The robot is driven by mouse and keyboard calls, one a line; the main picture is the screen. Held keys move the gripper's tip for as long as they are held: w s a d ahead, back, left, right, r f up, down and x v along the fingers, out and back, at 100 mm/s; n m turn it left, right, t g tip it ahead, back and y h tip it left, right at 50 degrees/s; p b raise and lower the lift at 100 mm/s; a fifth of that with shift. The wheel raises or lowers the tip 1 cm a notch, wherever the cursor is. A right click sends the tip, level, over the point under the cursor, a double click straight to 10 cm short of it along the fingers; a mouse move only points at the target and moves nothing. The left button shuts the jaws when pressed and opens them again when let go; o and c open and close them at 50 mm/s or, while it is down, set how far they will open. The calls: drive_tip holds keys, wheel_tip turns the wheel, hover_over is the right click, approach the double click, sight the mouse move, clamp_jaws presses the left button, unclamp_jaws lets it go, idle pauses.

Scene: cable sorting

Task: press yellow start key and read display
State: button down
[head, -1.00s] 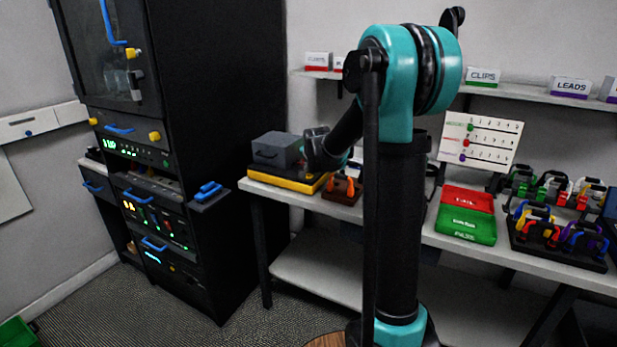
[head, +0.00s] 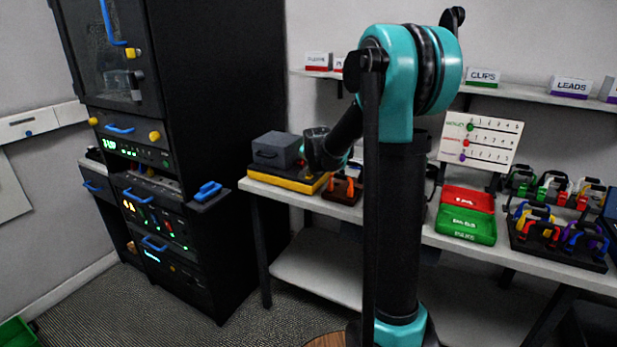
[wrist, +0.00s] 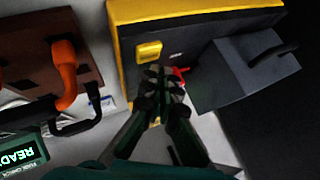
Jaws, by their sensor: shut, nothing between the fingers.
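A yellow-edged black tester (head: 305,184) lies on the bench, with a grey box (head: 275,151) on its far-left part. In the wrist view the tester's yellow body (wrist: 190,12) is at the top, with a raised yellow key (wrist: 149,52) on its black face. My gripper (wrist: 160,76) is shut and empty, its fingertips just below the key in the picture; I cannot tell whether they touch it. A small red part (wrist: 180,72) shows behind the fingers.
A brown block with orange handles (head: 342,188) stands just right of the tester; in the wrist view its orange handle (wrist: 66,75) is left of my fingers. Red (head: 467,199) and green (head: 466,226) trays lie farther right. A black rack (head: 215,150) stands left.

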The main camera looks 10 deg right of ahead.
sight(309, 177)
drive_tip(key=shift+f, duration=0.1)
drive_tip(key=shift+f, duration=0.3)
drive_tip(key=shift+f, duration=0.4)
idle(0.7)
drive_tip(key=shift+r, duration=0.8)
drive_tip(key=shift+r, duration=0.1)
drive_tip(key=shift+r, duration=2.4)
